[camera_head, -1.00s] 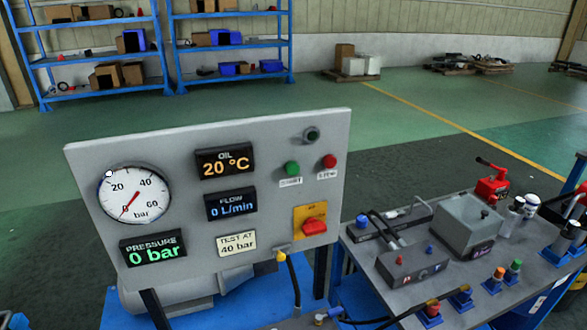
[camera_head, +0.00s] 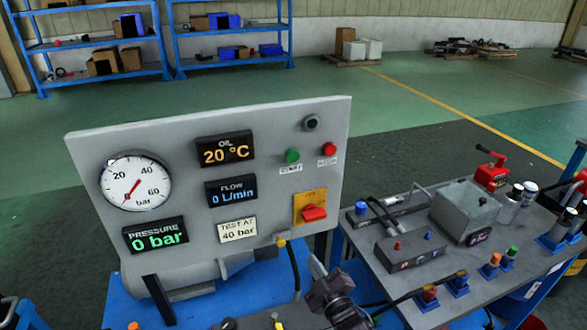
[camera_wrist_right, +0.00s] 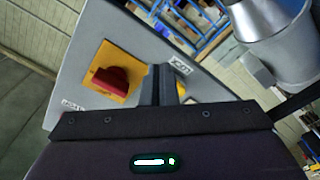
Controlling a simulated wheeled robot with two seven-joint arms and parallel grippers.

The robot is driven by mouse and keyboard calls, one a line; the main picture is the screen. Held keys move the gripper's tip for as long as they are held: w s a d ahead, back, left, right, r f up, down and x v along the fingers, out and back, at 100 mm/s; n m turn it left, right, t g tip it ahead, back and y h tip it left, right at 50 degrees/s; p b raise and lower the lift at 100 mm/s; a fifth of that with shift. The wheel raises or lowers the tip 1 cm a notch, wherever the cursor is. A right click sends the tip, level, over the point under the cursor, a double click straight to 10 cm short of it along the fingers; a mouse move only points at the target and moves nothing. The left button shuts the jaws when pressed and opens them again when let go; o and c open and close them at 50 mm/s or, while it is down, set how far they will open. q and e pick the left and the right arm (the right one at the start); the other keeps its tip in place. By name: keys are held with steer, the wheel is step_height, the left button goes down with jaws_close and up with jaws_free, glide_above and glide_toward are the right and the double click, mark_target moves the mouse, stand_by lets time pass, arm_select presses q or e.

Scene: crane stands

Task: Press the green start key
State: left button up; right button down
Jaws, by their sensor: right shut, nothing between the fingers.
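The green start key (camera_head: 291,156) is a small round button on the upper right of the grey panel (camera_head: 270,120), with a small label below it. A red key (camera_head: 329,149) sits to its right. My right gripper (camera_head: 317,263) is at the lower edge of the panel, below and apart from the green key. In the right wrist view its fingers (camera_wrist_right: 162,82) are shut and empty, pointing toward the panel by the yellow plate with a red switch (camera_wrist_right: 108,78). I cannot make out the green key in that view. My left gripper is not in view.
The panel carries a gauge (camera_head: 136,183) near zero and displays reading 0 bar, 20 °C and 0 L/min. The red switch on its yellow plate (camera_head: 312,208) lies between my gripper and the green key. A grey table (camera_head: 400,285) with blocks, hoses and couplings stands at right.

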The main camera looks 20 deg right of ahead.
step_height(320, 180, up, 15)
steer(key=a+n+t+y, duration=0.1)
steer(key=n+t+y, duration=0.15)
steer(key=t, duration=0.25)
steer(key=n+t+y, duration=0.1)
steer(key=n+t, duration=0.2)
glide_toward(292, 156)
steer(key=s+r, duration=0.5)
steer(key=s, duration=0.1)
steer(key=shift+a+r, duration=0.25)
steer(key=shift+a, duration=0.2)
steer(key=shift+w, duration=0.1)
steer(key=shift+w+d+b, duration=0.1)
steer(key=shift+w+b, duration=0.5)
steer(key=shift+w, duration=1.55)
steer(key=shift+w+d+b, duration=0.15)
steer(key=shift+w+b, duration=0.4)
steer(key=shift+w, duration=1.6)
steer(key=shift+w, duration=0.1)
steer(key=shift+w, duration=0.35)
